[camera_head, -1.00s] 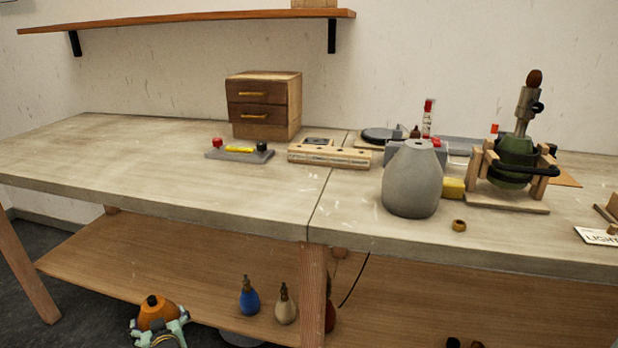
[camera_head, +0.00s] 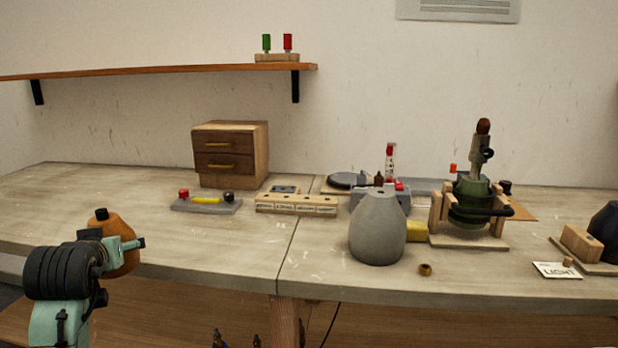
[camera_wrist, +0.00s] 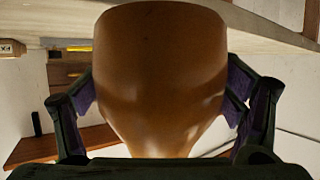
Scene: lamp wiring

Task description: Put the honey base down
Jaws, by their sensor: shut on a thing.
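The honey base (camera_head: 126,238) is an orange-brown, rounded lamp base with a dark cap on top. In the head view it is at the lower left, in front of the table's front edge, and looks upright. My gripper (camera_head: 128,243) is shut on it. In the wrist view the honey base (camera_wrist: 160,75) fills the middle, with a dark finger of my gripper (camera_wrist: 165,105) on each side. The workbench (camera_head: 190,237) lies behind it. Its underside is hidden in the head view.
Free bench top lies at the left and middle front. A grey lamp base (camera_head: 377,232), a small brown ring (camera_head: 425,270) and a green base in a wooden cradle (camera_head: 470,210) stand right. Drawers (camera_head: 228,158), a switch board (camera_head: 206,205) and a wooden block (camera_head: 296,205) stand behind.

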